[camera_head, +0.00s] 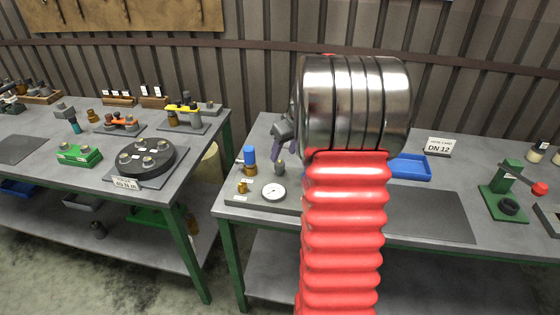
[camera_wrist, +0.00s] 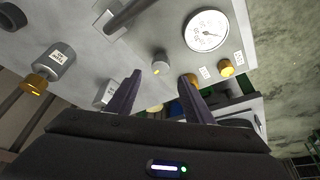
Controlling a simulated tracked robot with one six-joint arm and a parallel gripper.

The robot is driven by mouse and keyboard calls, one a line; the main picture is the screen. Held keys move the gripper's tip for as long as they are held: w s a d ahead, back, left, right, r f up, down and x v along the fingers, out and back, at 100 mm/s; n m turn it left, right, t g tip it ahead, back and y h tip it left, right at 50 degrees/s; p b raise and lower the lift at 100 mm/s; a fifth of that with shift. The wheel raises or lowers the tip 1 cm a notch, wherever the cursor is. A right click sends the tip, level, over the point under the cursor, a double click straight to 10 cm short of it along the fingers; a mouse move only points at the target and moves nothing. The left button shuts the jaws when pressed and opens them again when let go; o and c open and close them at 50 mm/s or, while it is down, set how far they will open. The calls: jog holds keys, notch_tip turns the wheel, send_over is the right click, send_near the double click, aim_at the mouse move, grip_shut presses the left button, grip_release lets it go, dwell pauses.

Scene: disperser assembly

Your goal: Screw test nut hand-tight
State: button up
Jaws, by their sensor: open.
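My gripper (camera_wrist: 160,82) is open and empty, its two dark fingers apart. In the head view my gripper (camera_head: 281,140) hangs over the left part of the right bench, partly hidden by my arm. A grey knob with a brass tip (camera_wrist: 160,64) shows between and beyond the fingertips. A brass nut (camera_wrist: 226,68) lies right of the fingers, below a round white gauge (camera_wrist: 206,30). Another brass piece is partly hidden behind the right finger. A grey labelled cylinder (camera_wrist: 60,58) with a brass nut (camera_wrist: 36,85) is at left. I cannot tell which brass piece is the test nut.
A blue-topped fitting (camera_head: 249,155) stands near the gauge (camera_head: 273,192) on the right bench. A blue tray (camera_head: 410,167) and a green press (camera_head: 508,185) are further right. A dark mat (camera_head: 430,217) is clear. The left bench (camera_head: 75,119) holds several fixtures.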

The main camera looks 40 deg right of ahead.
aim_at(280, 163)
jog(key=x, duration=0.6)
jog(key=shift+w, duration=0.1)
jog(key=shift+c, duration=0.4)
jog(key=c, duration=1)
jog(key=shift+o, duration=0.2)
jog(key=shift+m, duration=0.4)
jog(key=shift+a+m+h, duration=0.1)
jog(key=shift+m+h, duration=0.7)
jog(key=shift+m, duration=0.7)
jog(key=shift+m+g+h, duration=0.5)
jog(key=shift+m+g, duration=0.1)
jog(key=shift+m, duration=1.5)
